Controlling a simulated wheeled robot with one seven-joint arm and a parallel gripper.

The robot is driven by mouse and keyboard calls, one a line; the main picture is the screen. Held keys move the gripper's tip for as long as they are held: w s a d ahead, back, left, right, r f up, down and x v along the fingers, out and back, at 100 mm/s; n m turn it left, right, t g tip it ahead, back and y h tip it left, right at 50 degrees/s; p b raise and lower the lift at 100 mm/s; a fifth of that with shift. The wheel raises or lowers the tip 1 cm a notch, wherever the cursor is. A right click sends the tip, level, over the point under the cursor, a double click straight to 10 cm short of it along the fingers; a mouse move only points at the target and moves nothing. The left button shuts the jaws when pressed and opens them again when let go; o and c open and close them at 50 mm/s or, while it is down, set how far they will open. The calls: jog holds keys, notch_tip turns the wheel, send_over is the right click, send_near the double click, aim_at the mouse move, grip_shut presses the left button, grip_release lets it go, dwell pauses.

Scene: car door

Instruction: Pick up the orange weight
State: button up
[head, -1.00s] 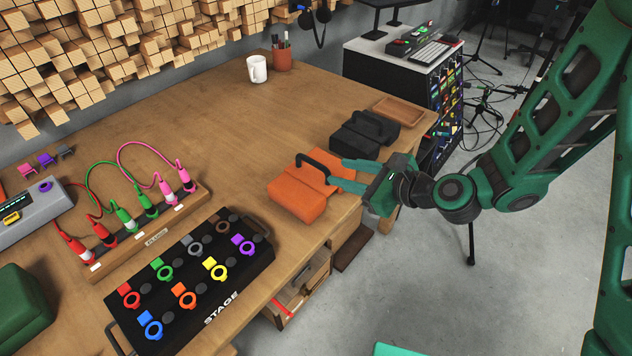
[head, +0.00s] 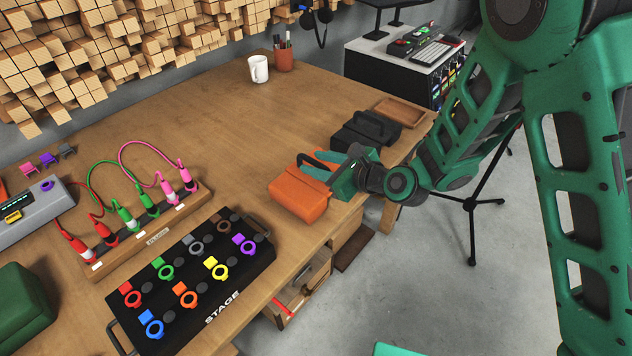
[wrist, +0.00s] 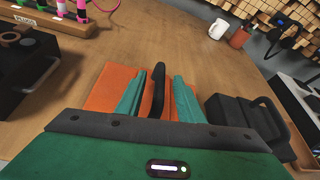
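The orange weight (head: 298,197) sits on the wooden table near its right edge, with a black handle (wrist: 158,88) arching over it. It also shows in the wrist view (wrist: 104,90), partly hidden by my gripper. My gripper (head: 322,172) is at the weight from the right side. In the wrist view its two green fingers stand on either side of the black handle, with a small gap showing on each side, so it looks open around the handle. The weight rests on the table.
A black weight (head: 366,130) stands close behind the orange one, with a wooden tray (head: 400,111) beyond it. The black STAGE pedal board (head: 190,283) lies to the front left. A white mug (head: 258,69) stands at the back. The table (head: 200,130) is clear in the middle.

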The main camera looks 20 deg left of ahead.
jog(key=shift+x, duration=0.85)
grip_shut()
dwell(0.8)
jog(key=shift+r, duration=0.1)
